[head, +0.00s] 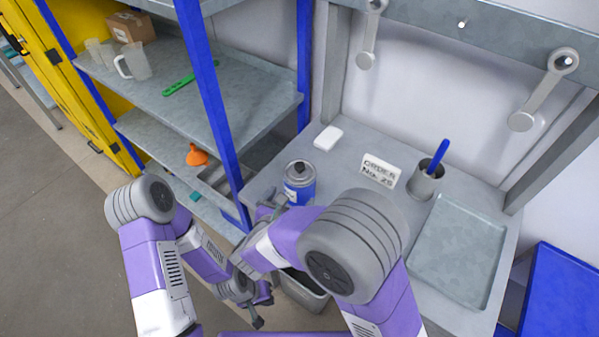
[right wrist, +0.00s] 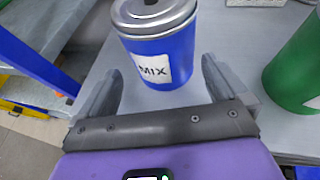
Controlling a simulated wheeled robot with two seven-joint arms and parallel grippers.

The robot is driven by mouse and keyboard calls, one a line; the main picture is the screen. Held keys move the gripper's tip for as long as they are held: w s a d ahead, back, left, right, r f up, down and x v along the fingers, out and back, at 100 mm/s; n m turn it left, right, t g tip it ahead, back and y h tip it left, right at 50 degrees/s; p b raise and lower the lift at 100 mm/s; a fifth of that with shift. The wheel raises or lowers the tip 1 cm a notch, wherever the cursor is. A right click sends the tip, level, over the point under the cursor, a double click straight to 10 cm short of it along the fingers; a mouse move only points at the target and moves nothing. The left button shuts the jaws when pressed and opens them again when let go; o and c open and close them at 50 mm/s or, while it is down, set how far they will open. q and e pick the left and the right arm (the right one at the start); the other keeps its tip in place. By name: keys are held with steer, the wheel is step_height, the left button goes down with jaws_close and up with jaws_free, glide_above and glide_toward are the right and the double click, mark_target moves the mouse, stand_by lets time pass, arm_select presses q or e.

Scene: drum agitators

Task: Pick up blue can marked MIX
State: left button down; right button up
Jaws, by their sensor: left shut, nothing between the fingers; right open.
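The blue can (head: 301,191) stands upright on the grey bench near its left front corner, with a grey lid. In the right wrist view the can (right wrist: 184,52) shows its white MIX label facing me. My right gripper (head: 273,202) is open at the near side of the can. My left gripper (head: 257,311) is shut and empty, low in front of the bench near a grey bin.
A green cylinder (right wrist: 298,70) stands right of the can in the right wrist view. The bench also bears a white block (head: 328,138), an order card (head: 379,170), a cup with a blue tool (head: 425,183) and a tray (head: 460,250). A blue shelf post (head: 212,100) rises at left.

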steer(key=shift+x, duration=1.05)
steer(key=b+x, duration=0.1)
steer(key=x, duration=0.3)
steer(key=shift+w+d, duration=0.1)
steer(key=shift+d, duration=0.1)
steer(key=c, duration=1.1)
